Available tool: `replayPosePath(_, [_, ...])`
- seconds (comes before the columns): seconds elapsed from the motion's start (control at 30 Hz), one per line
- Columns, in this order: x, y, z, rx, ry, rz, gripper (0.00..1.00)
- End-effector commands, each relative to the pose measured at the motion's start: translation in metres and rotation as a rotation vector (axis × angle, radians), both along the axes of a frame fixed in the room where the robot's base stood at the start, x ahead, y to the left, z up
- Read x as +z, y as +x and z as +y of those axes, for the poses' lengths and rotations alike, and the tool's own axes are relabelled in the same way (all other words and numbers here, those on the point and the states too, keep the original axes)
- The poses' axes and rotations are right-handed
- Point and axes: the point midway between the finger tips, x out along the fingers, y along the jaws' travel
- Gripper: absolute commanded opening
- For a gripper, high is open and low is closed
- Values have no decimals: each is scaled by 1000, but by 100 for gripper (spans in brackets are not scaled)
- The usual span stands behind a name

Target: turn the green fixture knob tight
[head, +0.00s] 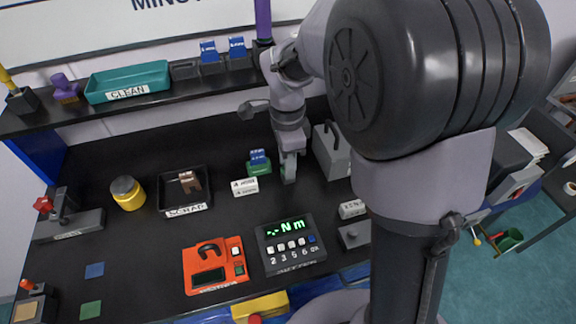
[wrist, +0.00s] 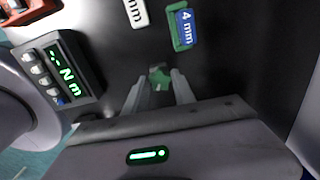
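A small green knob-like piece (wrist: 160,77) shows between my fingertips in the wrist view. It looks like the green fixture knob. My gripper (wrist: 161,82) points down at it, one finger on each side. The fingers are apart by about the width of the green piece, and I cannot tell whether they press on it. In the head view my gripper (head: 288,178) is low over the black bench, right of a green holder with a blue 4 mm label (head: 258,164). There the knob is mostly hidden by the gripper.
A display unit (head: 290,244) reading "-.- Nm" stands in front of the gripper, with an orange device (head: 214,265) to its left. A white label block (head: 244,187) lies close by on the left. A grey block (head: 331,152) stands at right. A scrap tray (head: 185,210) sits farther left.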

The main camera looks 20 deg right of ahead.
Motion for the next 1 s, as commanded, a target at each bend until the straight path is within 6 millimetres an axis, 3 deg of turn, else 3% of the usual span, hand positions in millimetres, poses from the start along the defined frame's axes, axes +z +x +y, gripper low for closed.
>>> replayPosePath(0.07, [1,1,0,1,0,-2,46])
replayPosePath(0.47, [1,0,0,40,0,0,46])
replayPosePath(1.0, [4,-2,-1,964,1,2,46])
